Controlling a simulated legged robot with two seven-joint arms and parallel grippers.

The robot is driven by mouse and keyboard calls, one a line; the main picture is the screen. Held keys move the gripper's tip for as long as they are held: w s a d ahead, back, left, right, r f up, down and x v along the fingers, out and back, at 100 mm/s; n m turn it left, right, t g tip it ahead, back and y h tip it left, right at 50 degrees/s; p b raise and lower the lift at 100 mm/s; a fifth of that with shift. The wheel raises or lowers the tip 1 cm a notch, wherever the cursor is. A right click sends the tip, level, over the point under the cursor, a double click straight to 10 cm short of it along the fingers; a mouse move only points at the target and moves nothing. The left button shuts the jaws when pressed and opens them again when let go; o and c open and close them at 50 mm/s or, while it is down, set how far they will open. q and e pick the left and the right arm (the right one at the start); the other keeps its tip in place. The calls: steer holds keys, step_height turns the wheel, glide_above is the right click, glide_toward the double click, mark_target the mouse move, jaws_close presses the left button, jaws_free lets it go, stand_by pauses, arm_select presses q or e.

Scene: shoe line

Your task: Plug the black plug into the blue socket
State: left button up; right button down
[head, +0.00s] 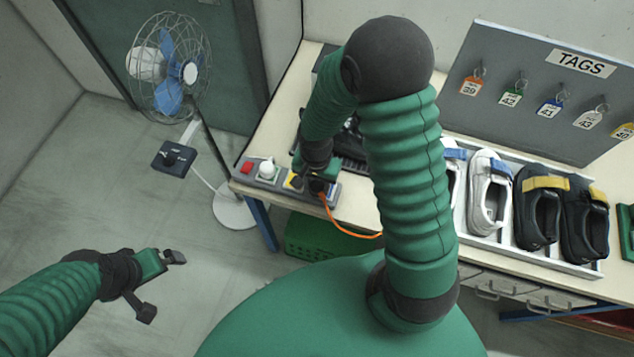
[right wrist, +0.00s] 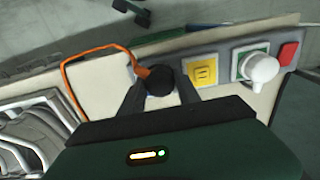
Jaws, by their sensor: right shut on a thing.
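The black plug (right wrist: 157,79) with its orange cable (right wrist: 82,54) is between the fingers of my right gripper (right wrist: 159,88) in the right wrist view. In the head view, my right gripper (head: 313,186) is over the right end of the grey socket strip (head: 248,182). The plug is beside the yellow socket (right wrist: 202,73). I see no blue socket; the gripper and plug cover that end of the strip. I cannot tell whether the plug is seated or just above. My left gripper (head: 161,284) is open and empty, away from the table.
The strip also has a red square (head: 247,168) and a white plug (head: 267,169) in a green socket. A shoe tray (head: 590,268) stands on the table (head: 358,207) to the right, below a tag board (head: 510,60). A fan (head: 170,68) stands on the floor at left.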

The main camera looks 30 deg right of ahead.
steer(key=shift+d+f+p, duration=0.1)
steer(key=shift+d+p, duration=0.4)
steer(key=shift+d, duration=1.15)
steer(key=shift+a, duration=0.4)
steer(key=shift+f+b, duration=0.4)
steer(key=shift+f, duration=0.2)
stand_by(0.4)
steer(key=c, duration=0.8)
jaws_free()
steer(key=shift+r, duration=0.15)
step_height(320, 180, up, 16)
steer(key=r, duration=0.1)
steer(key=s+a+f+n+t, duration=0.2)
steer(key=s+a+f+n, duration=0.2)
steer(key=n, duration=0.6)
steer(key=shift+s+a+t, duration=0.3)
steer(key=shift+a, duration=0.15)
